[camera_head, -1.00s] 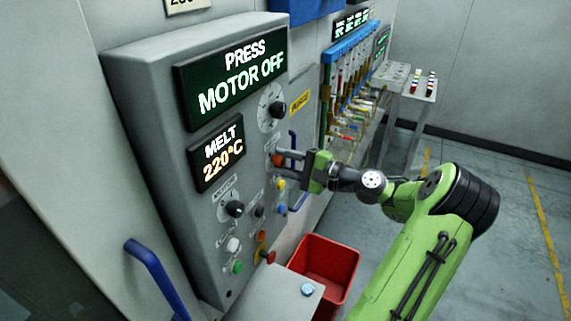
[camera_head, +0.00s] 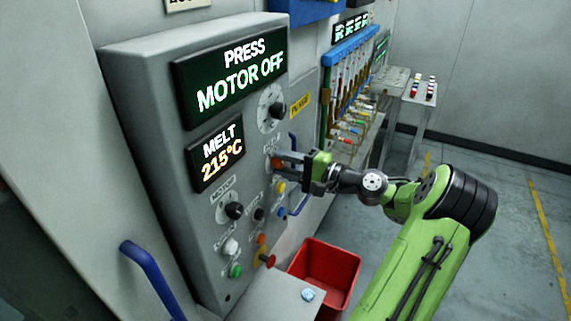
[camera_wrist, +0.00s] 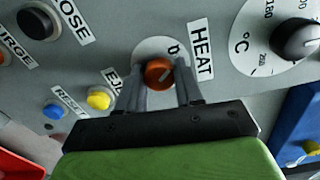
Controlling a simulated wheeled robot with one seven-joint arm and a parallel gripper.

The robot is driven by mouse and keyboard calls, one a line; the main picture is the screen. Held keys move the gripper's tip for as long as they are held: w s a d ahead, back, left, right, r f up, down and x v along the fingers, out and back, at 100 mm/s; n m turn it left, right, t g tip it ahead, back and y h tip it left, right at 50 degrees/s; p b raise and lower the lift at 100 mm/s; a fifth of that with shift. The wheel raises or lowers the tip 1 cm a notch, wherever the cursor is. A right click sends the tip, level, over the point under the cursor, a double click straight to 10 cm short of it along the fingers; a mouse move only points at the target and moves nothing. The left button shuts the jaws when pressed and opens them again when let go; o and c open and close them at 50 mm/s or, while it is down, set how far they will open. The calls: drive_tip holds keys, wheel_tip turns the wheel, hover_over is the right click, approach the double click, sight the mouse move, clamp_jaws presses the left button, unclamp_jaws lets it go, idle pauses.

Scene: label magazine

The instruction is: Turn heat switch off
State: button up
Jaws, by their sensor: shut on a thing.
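The heat switch is an orange-brown knob (camera_wrist: 159,73) on a pale round plate beside the HEAT label (camera_wrist: 202,52) in the wrist view. A white line on the knob lies slanted. My gripper (camera_wrist: 160,88) is shut on the knob, one finger on each side. In the head view my gripper (camera_head: 289,159) reaches the panel from the right, and its fingers mostly hide the knob (camera_head: 276,162). The MELT display (camera_head: 220,155) reads 215°C, and the display above it (camera_head: 238,82) reads PRESS MOTOR OFF.
A yellow button (camera_wrist: 99,98), a blue button (camera_wrist: 54,111) and a black knob (camera_wrist: 36,23) are near the heat knob. The temperature dial (camera_wrist: 296,40) is on its other side. A blue handle (camera_head: 155,280) sticks out at left. A red bin (camera_head: 327,268) stands below.

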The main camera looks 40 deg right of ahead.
drive_tip(key=o, duration=1)
drive_tip(key=shift+o, duration=0.2)
drive_tip(key=v, duration=1.5)
drive_tip(key=shift+s+d+p, duration=0.2)
drive_tip(key=shift+s+p, duration=0.1)
drive_tip(key=shift+s, duration=0.1)
